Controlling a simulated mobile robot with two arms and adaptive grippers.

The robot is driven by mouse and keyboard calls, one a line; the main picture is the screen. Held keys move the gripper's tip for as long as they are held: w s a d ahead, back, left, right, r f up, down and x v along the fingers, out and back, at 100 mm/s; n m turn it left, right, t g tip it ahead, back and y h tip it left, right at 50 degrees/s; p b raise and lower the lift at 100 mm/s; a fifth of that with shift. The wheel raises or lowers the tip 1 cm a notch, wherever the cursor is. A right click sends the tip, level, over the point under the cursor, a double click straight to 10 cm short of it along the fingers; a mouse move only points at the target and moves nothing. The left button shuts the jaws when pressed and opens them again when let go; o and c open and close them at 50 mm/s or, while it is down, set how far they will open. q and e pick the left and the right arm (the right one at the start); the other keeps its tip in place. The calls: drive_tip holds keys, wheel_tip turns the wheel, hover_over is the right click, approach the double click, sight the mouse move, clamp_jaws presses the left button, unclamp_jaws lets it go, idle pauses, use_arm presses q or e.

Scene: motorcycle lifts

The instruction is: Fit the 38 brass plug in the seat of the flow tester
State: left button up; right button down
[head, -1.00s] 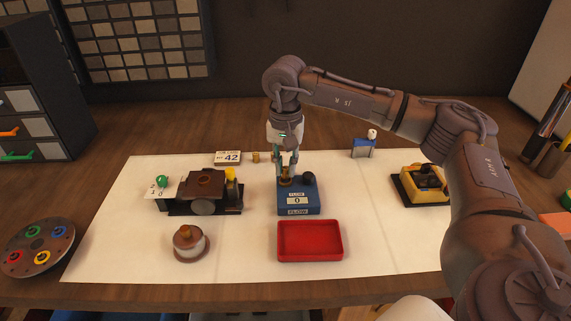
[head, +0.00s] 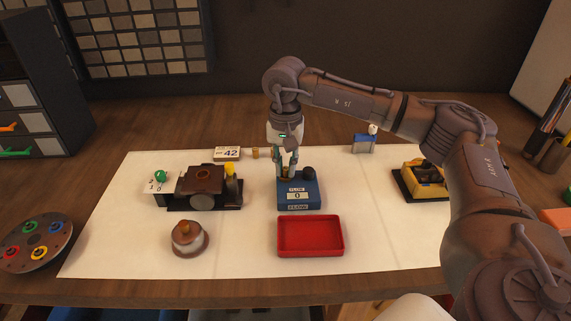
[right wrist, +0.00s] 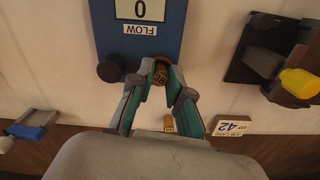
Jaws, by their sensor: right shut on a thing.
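The blue flow tester (head: 310,189) stands on the white mat, its display reading 0 and a black knob at its back right. My right gripper (head: 286,172) points down at the tester's back left. It is shut on a brass plug (right wrist: 160,74), whose end appears to read 38 in the right wrist view. The plug is at the seat, by the edge of the tester (right wrist: 165,30); the fingers hide part of it and I cannot tell how deep it sits. Another brass plug (head: 255,153) stands on the mat behind the tester. My left gripper is out of view.
A card reading 42 (head: 227,154) stands behind. A red tray (head: 310,251) lies in front of the tester. A dark fixture (head: 203,187) and a round brown-topped piece (head: 188,238) are left; a yellow-black device (head: 420,181) is right.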

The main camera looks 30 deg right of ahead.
drive_tip(key=c, duration=0.6)
unclamp_jaws()
drive_tip(key=shift+c, duration=0.2)
drive_tip(key=shift+r+p, duration=2.75)
drive_tip(key=shift+r, duration=1.3)
